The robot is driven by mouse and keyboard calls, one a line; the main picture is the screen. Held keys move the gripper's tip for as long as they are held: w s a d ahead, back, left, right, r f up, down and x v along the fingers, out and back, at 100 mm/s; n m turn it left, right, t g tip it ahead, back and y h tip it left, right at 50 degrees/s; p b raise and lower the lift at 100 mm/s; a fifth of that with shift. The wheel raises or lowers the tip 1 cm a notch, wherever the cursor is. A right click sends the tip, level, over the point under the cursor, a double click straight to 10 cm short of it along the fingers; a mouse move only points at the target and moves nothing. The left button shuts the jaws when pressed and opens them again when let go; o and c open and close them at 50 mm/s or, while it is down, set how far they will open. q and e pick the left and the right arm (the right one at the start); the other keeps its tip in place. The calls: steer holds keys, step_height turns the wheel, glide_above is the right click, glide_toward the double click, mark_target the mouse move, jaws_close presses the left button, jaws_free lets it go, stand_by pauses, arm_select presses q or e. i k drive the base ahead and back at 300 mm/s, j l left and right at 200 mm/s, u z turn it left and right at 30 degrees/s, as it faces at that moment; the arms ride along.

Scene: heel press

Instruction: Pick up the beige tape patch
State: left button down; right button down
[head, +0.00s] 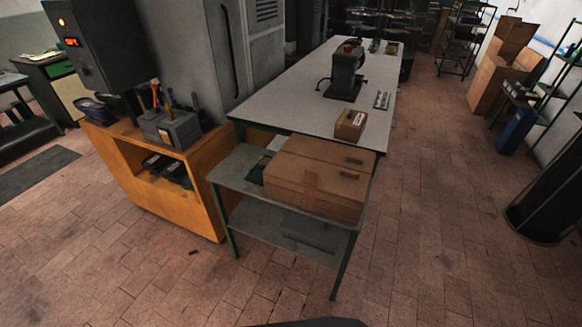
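I cannot make out a clearly beige tape patch as a separate thing. A brown tape-like patch (311,181) runs over the upper front edge of a large cardboard box (338,205); I cannot tell whether this is the patch named. Neither my left nor my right gripper is in view.
The long grey workbench (290,102) holds a dark press (345,75) and a small open brown box (350,124). An orange-yellow cabinet (207,185) stands at left. A dark rounded object (548,190) stands at right. The tiled floor (440,200) between is clear.

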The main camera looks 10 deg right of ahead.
mark_target(264, 161)
steer(key=i+j+z, duration=0.4)
steer(key=j+z, duration=0.2)
steer(key=i+j+z, duration=0.1)
steer(key=j+z, duration=0.15)
steer(key=j, duration=0.25)
steer(key=i+j+z, duration=0.1)
steer(key=j+z, duration=0.2)
steer(key=j, duration=0.15)
steer(key=j+z, duration=0.3)
steer(key=j, duration=0.15)
